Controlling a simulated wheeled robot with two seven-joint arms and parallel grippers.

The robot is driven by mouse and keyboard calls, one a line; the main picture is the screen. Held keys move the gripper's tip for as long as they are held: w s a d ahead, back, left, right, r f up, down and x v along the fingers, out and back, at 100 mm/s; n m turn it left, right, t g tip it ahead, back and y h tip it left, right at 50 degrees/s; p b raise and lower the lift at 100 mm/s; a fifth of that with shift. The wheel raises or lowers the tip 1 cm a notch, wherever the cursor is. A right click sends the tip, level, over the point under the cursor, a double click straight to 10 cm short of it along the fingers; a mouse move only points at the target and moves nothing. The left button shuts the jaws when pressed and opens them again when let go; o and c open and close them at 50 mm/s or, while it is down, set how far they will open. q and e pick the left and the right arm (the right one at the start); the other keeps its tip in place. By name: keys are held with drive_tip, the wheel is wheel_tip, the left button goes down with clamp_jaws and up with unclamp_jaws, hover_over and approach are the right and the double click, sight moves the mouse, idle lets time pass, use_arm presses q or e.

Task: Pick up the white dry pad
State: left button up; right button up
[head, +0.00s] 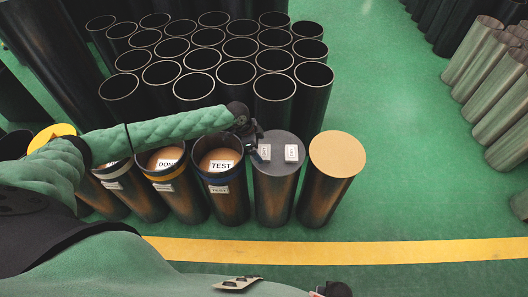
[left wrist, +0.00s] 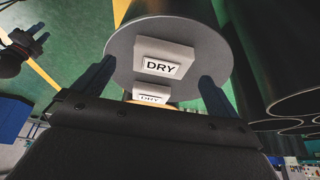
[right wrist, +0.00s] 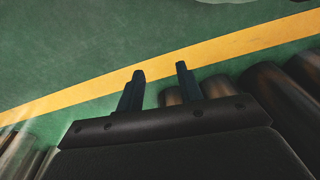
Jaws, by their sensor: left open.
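Two white pads stand on the grey disc top of a dark cylinder (head: 277,190): a left one (head: 264,152) and a right one (head: 291,153). In the left wrist view, both read DRY: a larger-looking pad (left wrist: 163,67) on the grey disc (left wrist: 122,48), and a second pad (left wrist: 152,98) lower, partly hidden by my gripper body. My left gripper (head: 254,152) is at the left edge of the disc, beside the left pad. Its fingers are apart in the left wrist view (left wrist: 156,76); contact cannot be told. My right gripper (right wrist: 160,72) is open and empty, away from the pads.
A tan-topped cylinder (head: 337,154) stands right of the disc. A TEST cylinder (head: 221,166) and other lidded cylinders stand left. Several open black tubes (head: 236,75) crowd behind.

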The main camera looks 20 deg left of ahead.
sight(264, 152)
use_arm(q)
drive_tip(key=shift+p+x, duration=0.55)
drive_tip(key=shift+x, duration=1.1)
use_arm(e)
drive_tip(key=shift+s+d+f, duration=0.15)
drive_tip(key=shift+f, duration=0.45)
drive_tip(key=shift+s+d+f, duration=0.1)
drive_tip(key=shift+d+f, duration=0.05)
drive_tip(key=shift+f, duration=0.45)
drive_tip(key=shift+s+d+f, duration=0.15)
drive_tip(key=shift+f, duration=0.45)
use_arm(q)
drive_tip(key=shift+w, duration=0.15)
drive_tip(key=c, duration=1.1)
use_arm(e)
drive_tip(key=shift+s, duration=0.1)
use_arm(q)
drive_tip(key=shift+o, duration=0.2)
drive_tip(key=shift+r, duration=0.1)
